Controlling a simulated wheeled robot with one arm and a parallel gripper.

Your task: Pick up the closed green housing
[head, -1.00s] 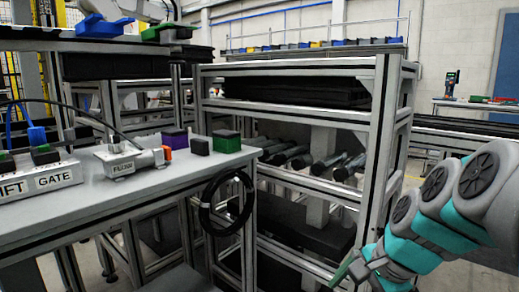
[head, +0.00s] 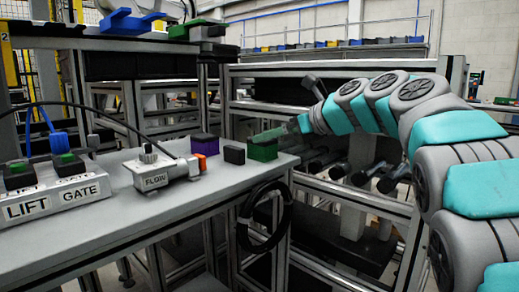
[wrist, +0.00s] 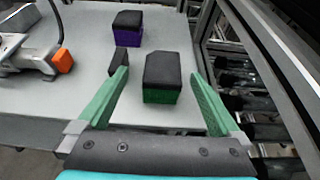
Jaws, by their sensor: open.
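The closed green housing (head: 263,152), a green box with a black lid, sits near the right end of the grey table. In the wrist view the housing (wrist: 161,78) shows ahead of my gripper (wrist: 162,76), between the two green fingers. My gripper is open and holds nothing. In the head view my gripper (head: 273,136) is at the housing, and its fingers partly cover the top. I cannot tell whether they touch it.
A small black block (wrist: 117,62) stands close by the left fingertip. A purple box with a black lid (wrist: 127,28) is behind. The FLOW device (head: 158,170) and LIFT/GATE switch box (head: 45,203) are farther left. A black cable coil (head: 265,216) hangs at the table edge.

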